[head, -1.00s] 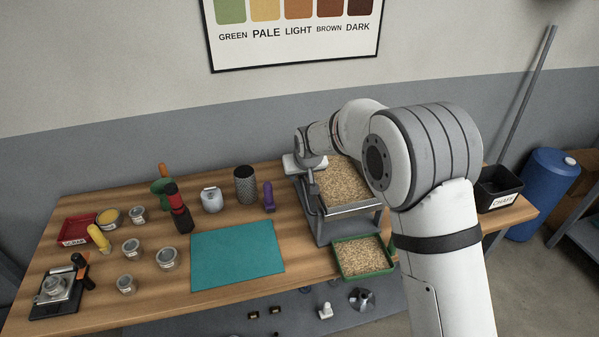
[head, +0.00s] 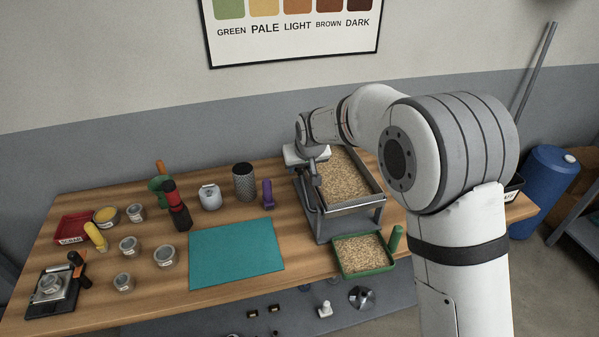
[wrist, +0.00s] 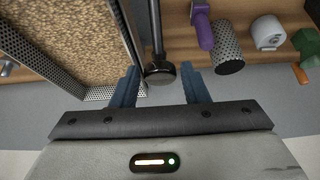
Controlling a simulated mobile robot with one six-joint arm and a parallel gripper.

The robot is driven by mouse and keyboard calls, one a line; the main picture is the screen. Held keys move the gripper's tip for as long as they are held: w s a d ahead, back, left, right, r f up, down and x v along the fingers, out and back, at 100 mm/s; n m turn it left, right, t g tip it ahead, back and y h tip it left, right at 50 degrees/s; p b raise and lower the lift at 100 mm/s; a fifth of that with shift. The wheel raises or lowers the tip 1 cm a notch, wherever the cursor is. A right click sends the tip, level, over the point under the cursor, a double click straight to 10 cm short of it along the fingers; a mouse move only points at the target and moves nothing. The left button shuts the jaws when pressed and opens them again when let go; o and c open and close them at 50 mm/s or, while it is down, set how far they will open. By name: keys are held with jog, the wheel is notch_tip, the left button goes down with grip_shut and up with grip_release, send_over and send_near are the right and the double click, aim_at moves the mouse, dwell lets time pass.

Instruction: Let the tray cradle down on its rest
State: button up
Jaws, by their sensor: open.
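The tray cradle (head: 379,192) is a metal frame with perforated sides, full of pale beans. It stands on a grey base at the right of the bench in the head view. It fills the upper left of the wrist view (wrist: 100,91). My gripper (head: 316,172) is at its left side. In the wrist view my gripper (wrist: 163,88) has its blue fingers apart. A dark rod with a round black knob (wrist: 160,73) shows between or just beyond the fingertips, and I cannot tell whether they touch it. Whether the cradle sits fully level is unclear.
A green tray of beans (head: 364,270) stands before the base. A purple-handled tool (head: 267,194) and a perforated cylinder (head: 244,182) stand to the left. A teal mat (head: 235,253) lies bare.

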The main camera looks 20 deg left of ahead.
jog(key=shift+v, duration=1.75)
jog(key=s+d+r+m+h, duration=0.1)
jog(key=s+d+r, duration=0.1)
jog(key=d, duration=0.6)
jog(key=s+d+r+m, duration=0.1)
jog(key=d+r+m, duration=0.15)
jog(key=d, duration=0.65)
jog(key=s+d+r+h, duration=0.1)
jog(key=s+d+r, duration=0.15)
jog(key=d, duration=0.55)
jog(key=s+d+f+m+g+h, duration=0.1)
jog(key=s+d+m, duration=0.3)
jog(key=s+d, duration=1.4)
jog(key=shift+s+d+f+m+h, duration=0.3)
jog(key=shift+s+h, duration=0.2)
jog(key=shift+s, duration=0.25)
